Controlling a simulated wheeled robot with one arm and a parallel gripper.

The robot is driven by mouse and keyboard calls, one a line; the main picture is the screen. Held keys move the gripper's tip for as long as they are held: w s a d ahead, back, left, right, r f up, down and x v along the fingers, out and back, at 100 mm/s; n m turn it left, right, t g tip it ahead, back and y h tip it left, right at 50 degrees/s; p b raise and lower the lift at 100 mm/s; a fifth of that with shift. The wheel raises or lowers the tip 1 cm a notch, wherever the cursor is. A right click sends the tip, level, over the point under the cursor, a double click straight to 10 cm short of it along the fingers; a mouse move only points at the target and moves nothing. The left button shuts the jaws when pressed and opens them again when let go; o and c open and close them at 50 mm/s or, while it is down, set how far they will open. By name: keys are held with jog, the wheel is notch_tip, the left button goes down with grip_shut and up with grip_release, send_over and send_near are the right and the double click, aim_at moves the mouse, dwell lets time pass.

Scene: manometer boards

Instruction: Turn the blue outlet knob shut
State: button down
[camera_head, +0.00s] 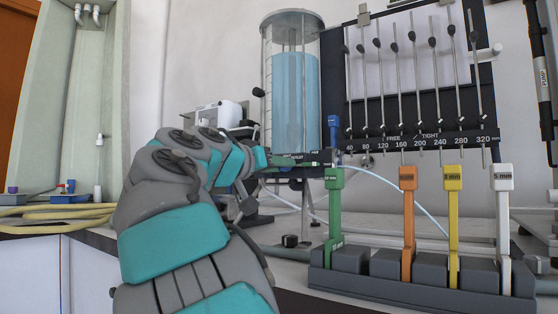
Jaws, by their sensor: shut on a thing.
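The blue piece that I take for the outlet knob (333,132) stands upright right of the water cylinder's base, beside a dark block with small labels. My grey and teal arm reaches in from the lower left. My gripper (322,160) is small and dark at the arm's far end, against the dark fittings, with its tips at the foot of the blue piece. It appears shut on the blue piece, but the contact itself is too small and crowded to see clearly. A clear cylinder (292,85) of blue water stands behind.
A dark rack (420,287) at front right holds a green (334,205), an orange (407,220), a yellow (453,220) and a white upright piece (502,220). A thin hose crosses the bench. A yellow hose (60,215) lies left.

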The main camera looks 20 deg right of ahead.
jog(key=shift+r+n+p, duration=0.15)
jog(key=shift+n+p, duration=5.45)
jog(key=shift+n, duration=0.1)
jog(key=c, duration=0.6)
grip_release()
jog(key=shift+a, duration=0.1)
jog(key=v, duration=0.7)
jog(key=shift+s+a+b, duration=0.2)
jog(key=shift+a+b, duration=0.1)
jog(key=shift+b, duration=0.05)
